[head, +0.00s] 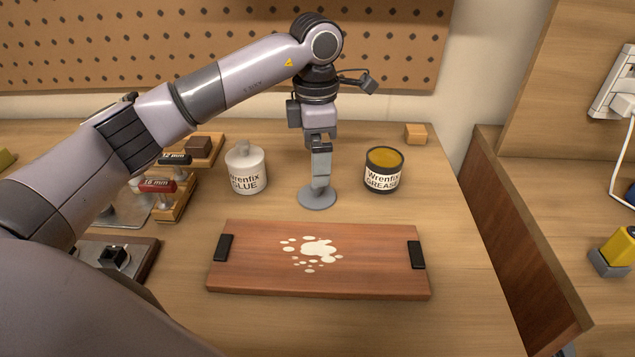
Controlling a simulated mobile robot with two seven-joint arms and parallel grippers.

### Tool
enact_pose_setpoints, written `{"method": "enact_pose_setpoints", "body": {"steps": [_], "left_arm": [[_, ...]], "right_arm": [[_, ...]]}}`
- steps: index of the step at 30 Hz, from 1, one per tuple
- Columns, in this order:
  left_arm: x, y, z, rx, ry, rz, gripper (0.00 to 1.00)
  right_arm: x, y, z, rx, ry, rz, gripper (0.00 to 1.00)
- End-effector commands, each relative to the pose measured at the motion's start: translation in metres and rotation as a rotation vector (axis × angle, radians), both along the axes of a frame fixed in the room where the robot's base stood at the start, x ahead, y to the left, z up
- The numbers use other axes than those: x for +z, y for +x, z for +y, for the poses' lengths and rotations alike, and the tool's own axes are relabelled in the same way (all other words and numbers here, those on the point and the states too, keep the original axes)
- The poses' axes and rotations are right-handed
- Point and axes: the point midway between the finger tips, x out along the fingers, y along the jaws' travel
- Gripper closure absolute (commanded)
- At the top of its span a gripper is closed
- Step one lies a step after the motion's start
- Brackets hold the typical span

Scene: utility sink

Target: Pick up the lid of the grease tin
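The grease tin (383,171) stands upright on the bench right of centre, dark with a white label. It is uncovered and yellow-brown grease shows inside. A round grey lid (309,201) lies flat on or close to the bench, left of the tin. My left gripper (320,184) points straight down over the middle of the lid, its fingertips at the lid's top. The fingers line up one behind the other and hide the lid's centre, so I cannot tell whether they are closed on it. My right gripper is not in view.
A white glue bottle (246,170) stands left of the lid. A wooden board (385,279) with pale spots and two black end blocks lies in front. Tool holders (175,205) are at the left, a small wood block (416,134) at the back, and a raised wooden partition (515,235) at the right.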

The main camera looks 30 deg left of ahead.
Motion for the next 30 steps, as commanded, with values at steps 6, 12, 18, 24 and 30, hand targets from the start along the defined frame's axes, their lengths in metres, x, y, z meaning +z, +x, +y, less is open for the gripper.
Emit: {"method": "enact_pose_setpoints", "body": {"steps": [6, 12, 18, 24, 30], "left_arm": [[-0.024, -0.003, 0.000, -0.001, 0.001, 0.004, 0.00], [-0.053, -0.008, -0.001, -0.001, 0.000, 0.005, 0.00], [-0.067, -0.007, -0.001, 0.000, 0.000, 0.001, 0.00], [-0.067, -0.007, -0.001, 0.000, 0.001, 0.001, 0.03], [-0.067, -0.007, -0.001, 0.000, 0.000, 0.001, 0.53]], "right_arm": [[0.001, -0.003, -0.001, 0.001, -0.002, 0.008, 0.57], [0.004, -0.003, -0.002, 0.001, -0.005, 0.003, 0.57], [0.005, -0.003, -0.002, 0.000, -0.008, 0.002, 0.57], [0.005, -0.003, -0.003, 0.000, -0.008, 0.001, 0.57], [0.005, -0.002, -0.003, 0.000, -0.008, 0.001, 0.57]]}}
